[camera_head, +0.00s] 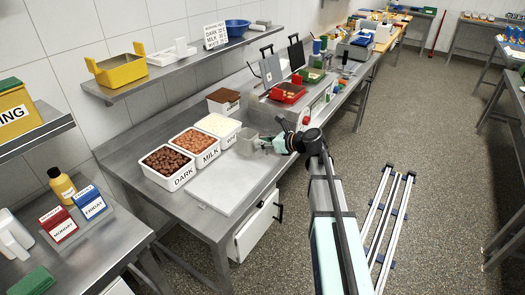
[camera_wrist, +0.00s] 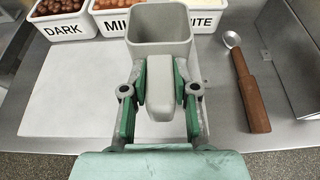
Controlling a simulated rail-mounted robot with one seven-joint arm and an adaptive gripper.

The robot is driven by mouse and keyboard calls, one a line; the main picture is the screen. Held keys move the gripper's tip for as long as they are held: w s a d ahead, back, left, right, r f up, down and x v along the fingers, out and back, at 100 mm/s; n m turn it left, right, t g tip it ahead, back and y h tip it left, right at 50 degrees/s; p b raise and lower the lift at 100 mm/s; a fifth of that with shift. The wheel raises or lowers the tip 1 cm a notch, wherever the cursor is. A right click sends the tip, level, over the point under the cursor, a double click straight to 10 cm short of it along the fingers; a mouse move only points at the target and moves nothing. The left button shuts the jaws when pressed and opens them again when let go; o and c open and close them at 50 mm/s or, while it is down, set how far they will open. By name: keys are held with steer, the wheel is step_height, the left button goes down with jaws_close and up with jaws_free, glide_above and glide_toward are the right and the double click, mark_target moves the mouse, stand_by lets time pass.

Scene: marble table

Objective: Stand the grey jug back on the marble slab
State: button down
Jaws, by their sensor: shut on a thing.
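The grey jug (camera_wrist: 160,55) is a square, open-topped vessel, upright, with its handle (camera_wrist: 164,82) towards me in the wrist view. My gripper (camera_wrist: 160,95) is shut on the handle, one green finger on each side. In the head view the jug (camera_head: 247,140) is at the end of my gripper (camera_head: 267,142), near the right end of the marble slab. The pale marble slab (camera_wrist: 70,105) lies flat on the steel table; it also shows in the head view (camera_head: 221,188). In the wrist view the jug overlaps the slab; I cannot tell whether its base touches it.
White tubs labelled DARK (camera_head: 168,168), MILK (camera_head: 196,147) and WHITE (camera_head: 220,127) stand behind the slab. A wooden-handled ladle (camera_wrist: 248,85) lies right of the slab, beside a steel housing (camera_wrist: 290,60). The slab's left part is bare.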

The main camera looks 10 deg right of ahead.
steer(key=shift+f+p, duration=0.65)
steer(key=shift+f, duration=1.25)
steer(key=shift+f, duration=0.15)
steer(key=c, duration=0.9)
jaws_free()
steer(key=shift+f+b, duration=0.2)
steer(key=shift+b, duration=0.35)
